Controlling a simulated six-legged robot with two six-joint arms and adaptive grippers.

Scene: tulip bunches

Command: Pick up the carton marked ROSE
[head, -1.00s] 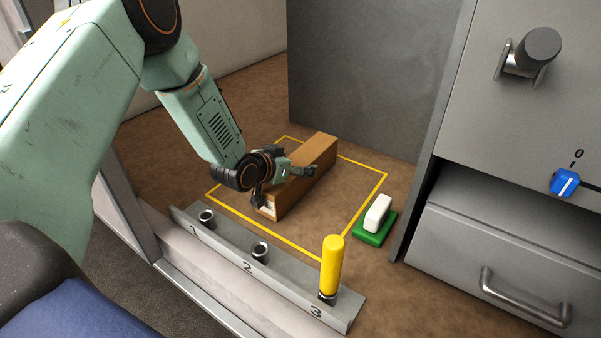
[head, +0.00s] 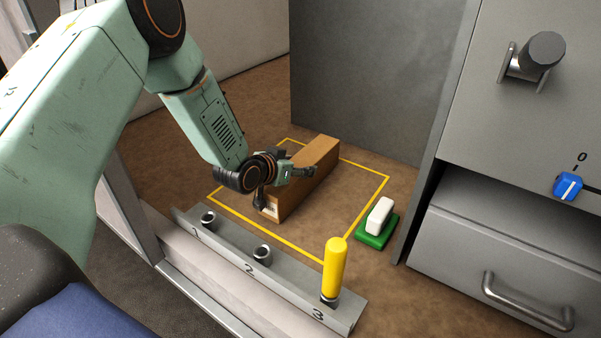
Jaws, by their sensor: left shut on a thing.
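A long brown carton (head: 312,168) lies inside a yellow outlined rectangle (head: 358,222) on the brown floor. A pale label shows at its near end, but I cannot read a word on it. My left gripper (head: 279,186) is over the near part of the carton, with its fingers on either side, shut on it. The gripper hides part of the carton's near top. I cannot tell any gap between the carton and the floor. My right gripper is not in view.
A grey rail with sockets marked 1, 2 and 3 (head: 285,283) runs in front; a yellow peg (head: 334,268) stands at 3. A white block (head: 380,215) sits on a green pad (head: 375,236). A grey cabinet (head: 500,245) with drawer, handle and blue knob (head: 567,187) stands right.

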